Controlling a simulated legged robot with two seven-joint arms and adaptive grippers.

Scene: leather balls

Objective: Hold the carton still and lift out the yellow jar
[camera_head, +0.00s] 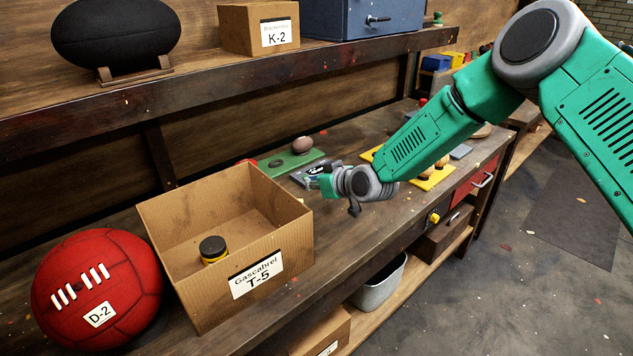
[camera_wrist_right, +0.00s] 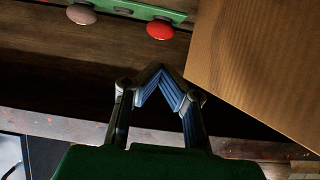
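An open brown carton (camera_head: 170,215) labelled T-5 stands on the bench. The yellow jar (camera_head: 213,260) with a black lid stands upright inside it; much of its yellow body is hidden by the carton's front wall. My right gripper (camera_head: 309,181) is beyond the carton's right side, near its rim, and apart from the jar. In the right wrist view its two fingertips (camera_wrist_right: 160,72) meet with nothing seen between them, and the carton's wall (camera_wrist_right: 265,60) is close on the right. My left gripper is not in view.
A red D-2 ball (camera_head: 105,275) sits left of the carton. A shelf above bears a black ball (camera_head: 117,35) and a K-2 box (camera_head: 245,25).

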